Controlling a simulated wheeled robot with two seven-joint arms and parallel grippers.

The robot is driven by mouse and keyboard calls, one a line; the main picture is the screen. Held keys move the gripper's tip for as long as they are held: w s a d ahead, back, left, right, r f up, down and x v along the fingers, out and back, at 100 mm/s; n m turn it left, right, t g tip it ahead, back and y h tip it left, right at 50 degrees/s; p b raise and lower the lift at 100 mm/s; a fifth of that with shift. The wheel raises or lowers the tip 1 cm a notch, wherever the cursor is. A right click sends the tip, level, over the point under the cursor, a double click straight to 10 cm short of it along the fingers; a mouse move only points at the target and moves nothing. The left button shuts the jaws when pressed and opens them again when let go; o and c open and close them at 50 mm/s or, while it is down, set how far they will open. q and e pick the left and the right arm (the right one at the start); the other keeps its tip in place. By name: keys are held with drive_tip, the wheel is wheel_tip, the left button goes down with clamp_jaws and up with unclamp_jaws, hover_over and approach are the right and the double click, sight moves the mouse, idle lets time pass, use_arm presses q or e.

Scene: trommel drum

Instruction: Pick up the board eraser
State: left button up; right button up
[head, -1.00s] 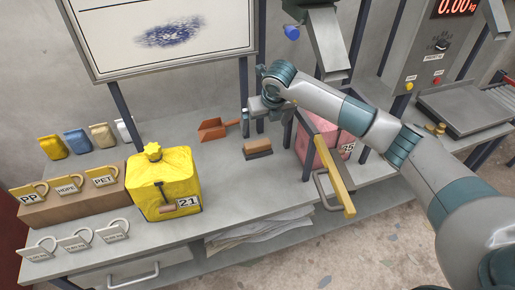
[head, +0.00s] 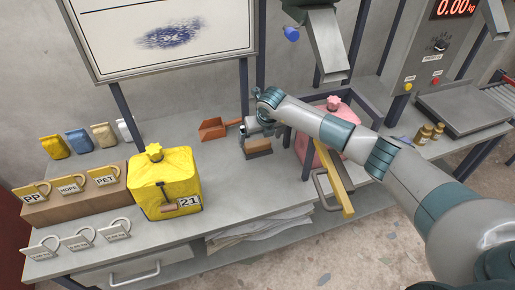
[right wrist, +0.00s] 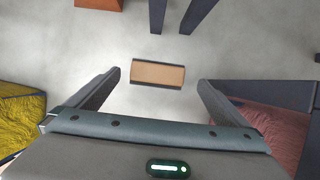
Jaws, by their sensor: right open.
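The board eraser (head: 258,147), with a tan top and a dark base, lies on the grey bench, right of the yellow jug. In the head view my right gripper (head: 248,140) is just above it at its left end and partly covers it. In the right wrist view the eraser (right wrist: 158,74) lies beyond the fingertips, roughly centred between the two spread fingers (right wrist: 158,82). The gripper is open and empty, apart from the eraser. My left gripper is not in view.
A yellow jug (head: 180,182) stands left and a pink jug (head: 318,148) right of the eraser, beside a yellow bar (head: 339,190). An orange scoop (head: 213,129) lies behind. A whiteboard (head: 165,35) stands at the back. The bench between yellow jug and eraser is clear.

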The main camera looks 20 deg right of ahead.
sight(258, 142)
drive_tip(key=shift+w+f, duration=0.2)
drive_tip(key=shift+f, duration=0.25)
drive_tip(key=p+x, duration=0.1)
drive_tip(key=x, duration=0.2)
drive_tip(key=shift+w+a+f, duration=0.15)
drive_tip(key=shift+a+f, duration=0.05)
drive_tip(key=shift+w+f, duration=0.1)
drive_tip(key=shift+f, duration=0.15)
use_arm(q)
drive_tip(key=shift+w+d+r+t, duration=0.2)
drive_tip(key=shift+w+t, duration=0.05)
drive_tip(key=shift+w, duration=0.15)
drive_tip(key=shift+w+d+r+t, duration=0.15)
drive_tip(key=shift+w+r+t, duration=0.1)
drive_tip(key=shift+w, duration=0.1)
use_arm(e)
drive_tip(key=shift+f, duration=0.1)
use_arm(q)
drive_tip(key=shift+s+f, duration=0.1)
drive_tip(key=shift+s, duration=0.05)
use_arm(e)
drive_tip(key=c, duration=0.8)
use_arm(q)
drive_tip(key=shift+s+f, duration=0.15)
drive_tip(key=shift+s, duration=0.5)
use_arm(e)
drive_tip(key=shift+c, duration=0.9)
